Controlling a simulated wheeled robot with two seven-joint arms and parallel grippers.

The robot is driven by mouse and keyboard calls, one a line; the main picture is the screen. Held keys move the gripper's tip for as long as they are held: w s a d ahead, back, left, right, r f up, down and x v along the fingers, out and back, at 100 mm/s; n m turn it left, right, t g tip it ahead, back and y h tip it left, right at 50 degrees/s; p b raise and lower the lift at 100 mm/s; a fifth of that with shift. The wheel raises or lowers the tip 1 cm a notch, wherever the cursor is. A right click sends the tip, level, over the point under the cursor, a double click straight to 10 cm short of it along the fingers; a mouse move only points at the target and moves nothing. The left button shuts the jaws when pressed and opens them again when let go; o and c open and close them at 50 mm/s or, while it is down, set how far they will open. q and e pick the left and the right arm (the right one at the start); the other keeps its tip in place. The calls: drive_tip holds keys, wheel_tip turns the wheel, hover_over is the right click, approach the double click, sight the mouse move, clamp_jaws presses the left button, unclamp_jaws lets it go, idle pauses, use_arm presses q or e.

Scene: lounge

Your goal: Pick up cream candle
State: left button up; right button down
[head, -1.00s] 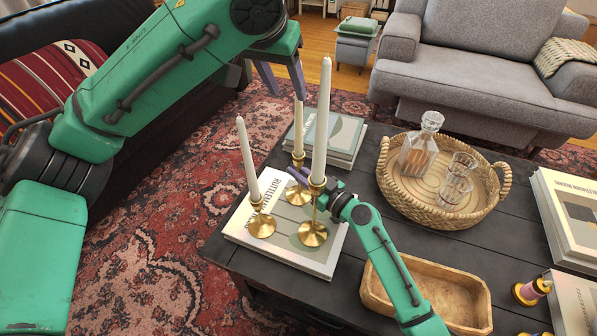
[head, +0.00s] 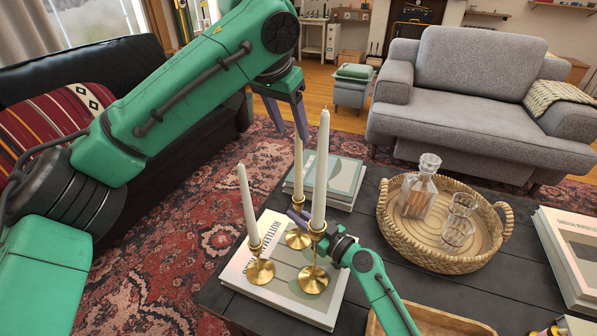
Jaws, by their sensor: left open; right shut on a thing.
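Three cream candles stand upright in brass holders on a light book: a left one (head: 248,205), a tall front one (head: 320,170) and a back one (head: 298,165). My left gripper (head: 292,132) is open and points down at the top of the back candle. Its fingertips overlap that candle's top in the picture; I cannot tell whether they touch it. My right gripper (head: 318,228) is shut at the top of the front candle's brass holder (head: 313,278), just below the candle. That holder's base appears to rest on the book; part of the grip is hidden.
The book (head: 240,280) lies on a dark table (head: 364,215). Behind it is a book stack (head: 340,180). A wicker tray (head: 395,237) with a decanter (head: 419,185) and glasses stands right, and a wooden bowl (head: 445,322) in front. More books (head: 575,255) lie far right.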

sight(296, 137)
use_arm(q)
drive_tip(key=x, duration=0.5)
drive_tip(key=shift+d+f, duration=0.35)
clamp_jaws()
idle(0.9)
